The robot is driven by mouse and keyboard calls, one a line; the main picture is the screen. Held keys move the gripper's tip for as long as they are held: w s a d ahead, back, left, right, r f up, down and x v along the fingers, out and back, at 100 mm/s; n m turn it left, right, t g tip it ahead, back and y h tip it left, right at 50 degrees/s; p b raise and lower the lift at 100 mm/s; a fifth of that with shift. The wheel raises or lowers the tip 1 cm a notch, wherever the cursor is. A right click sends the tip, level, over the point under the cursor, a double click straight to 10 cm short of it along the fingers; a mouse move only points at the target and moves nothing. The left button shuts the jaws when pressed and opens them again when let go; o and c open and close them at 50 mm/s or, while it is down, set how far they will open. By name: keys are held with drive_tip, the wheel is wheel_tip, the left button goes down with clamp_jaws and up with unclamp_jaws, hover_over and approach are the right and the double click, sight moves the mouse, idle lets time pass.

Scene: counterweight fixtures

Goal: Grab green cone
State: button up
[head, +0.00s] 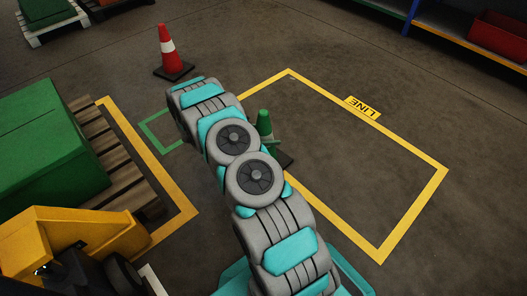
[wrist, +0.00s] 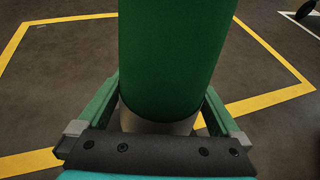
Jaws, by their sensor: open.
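The green cone (head: 264,122) stands on the floor near the left side of the yellow-outlined area, partly hidden behind my arm in the head view. In the wrist view the green cone (wrist: 175,50) is large and close, with a pale band below its green upper part. My gripper (wrist: 162,92) is open, with one finger on each side of the cone. I cannot tell whether either finger touches it.
A green crate (head: 45,140) sits on a wooden pallet (head: 120,165) at left, with a yellow machine (head: 65,240) in front. The yellow-outlined floor right of the cone is clear. A shelf (head: 460,40) is at back right.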

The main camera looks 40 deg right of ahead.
drive_tip(key=shift+d+f, duration=0.1)
drive_tip(key=shift+d, duration=0.1)
drive_tip(key=shift+c, duration=0.4)
drive_tip(key=c, duration=1.5)
clamp_jaws()
